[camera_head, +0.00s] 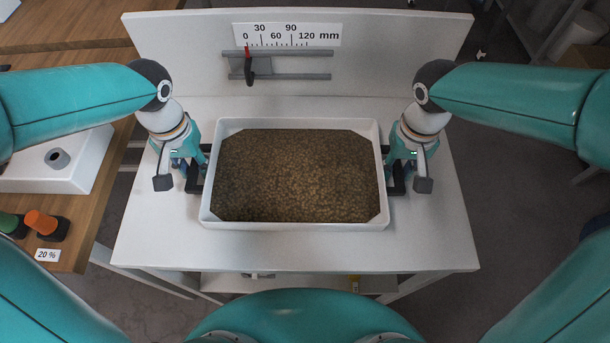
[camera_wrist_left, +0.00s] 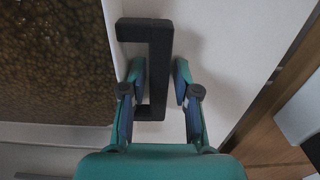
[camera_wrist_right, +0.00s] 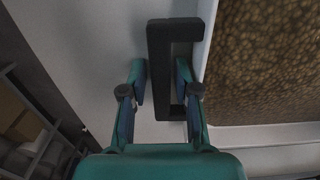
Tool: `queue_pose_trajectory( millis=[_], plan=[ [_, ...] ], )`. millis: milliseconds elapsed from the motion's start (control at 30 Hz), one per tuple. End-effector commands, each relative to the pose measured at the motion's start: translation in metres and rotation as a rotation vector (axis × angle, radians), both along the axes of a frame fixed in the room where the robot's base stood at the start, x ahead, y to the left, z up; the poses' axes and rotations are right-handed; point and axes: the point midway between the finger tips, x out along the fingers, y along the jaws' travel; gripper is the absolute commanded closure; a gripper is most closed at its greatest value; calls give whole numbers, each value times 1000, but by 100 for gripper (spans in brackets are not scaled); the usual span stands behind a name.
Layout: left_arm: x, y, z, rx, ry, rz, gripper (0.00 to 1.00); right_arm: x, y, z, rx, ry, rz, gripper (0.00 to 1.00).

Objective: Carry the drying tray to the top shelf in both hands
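The drying tray (camera_head: 385,150) is white and shallow, filled with brown granular material. It sits level on the white bench (camera_head: 300,255). A black handle stands at each end, the left one in the left wrist view (camera_wrist_left: 160,70) and the right one in the right wrist view (camera_wrist_right: 157,70). My left gripper (camera_wrist_left: 159,80) straddles the left handle's bar, one finger in the handle's gap and one outside, with thin gaps showing. My right gripper (camera_wrist_right: 161,80) straddles the right handle's bar the same way. Finger contact is not clearly visible. No top shelf is recognisable.
A white upright panel with a mm scale (camera_head: 287,35) and a grey slider rail (camera_head: 290,76) stands behind the tray. A wooden table (camera_head: 90,215) on the left holds a white box and an orange-capped item (camera_head: 40,222). The bench is clear in front of the tray.

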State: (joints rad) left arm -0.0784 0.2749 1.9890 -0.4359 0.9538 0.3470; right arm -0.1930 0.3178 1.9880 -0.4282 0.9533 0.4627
Motion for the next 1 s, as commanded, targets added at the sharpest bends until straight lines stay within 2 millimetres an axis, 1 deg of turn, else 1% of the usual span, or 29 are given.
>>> queue_pose_trajectory(
  millis=[267, 367, 467, 800, 1000],
  plan=[
    [0, -2, 1, -5, -1, 1, 58, 0, 2, 1, 5, -2, -1, 58],
    [1, -2, 5, -6, -3, 1, 58, 0, 2, 1, 6, -2, -1, 58],
    [1, -3, 13, -6, -3, 1, 58, 0, 3, 1, 7, -2, -1, 58],
    [2, -2, 61, -6, -4, -1, 58, 0, 3, 1, 7, -3, -1, 58],
    [1, -1, 77, -3, -1, 0, 58, 1, 3, 2, 6, -3, -1, 58]
  ],
)
